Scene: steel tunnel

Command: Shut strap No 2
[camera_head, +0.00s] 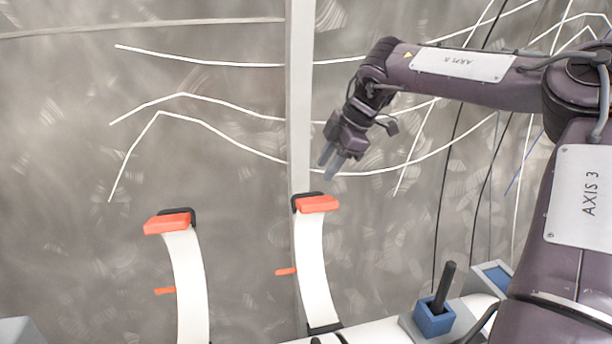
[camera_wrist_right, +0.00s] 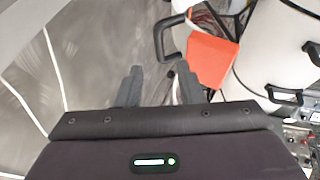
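Two white curved straps stand up with orange end pieces and black loops at their tops: a left strap (camera_head: 188,275) and a right strap (camera_head: 314,265). No number is readable on either. The right strap's orange end (camera_head: 317,204) is just below my right gripper (camera_head: 329,164), which points down and is apart from it. In the right wrist view, an orange end (camera_wrist_right: 212,60) with a black loop lies beyond the fingers, to the right. The right gripper's two fingers (camera_wrist_right: 160,86) are spread with nothing between them. My left gripper is not in view.
Small orange tabs (camera_head: 165,291) stick out beside the straps. A blue holder with a black handle (camera_head: 434,314) stands at lower right. A pale vertical post (camera_head: 299,90) runs up the grey tunnel wall behind the right strap. White lines and dark cables cross the wall.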

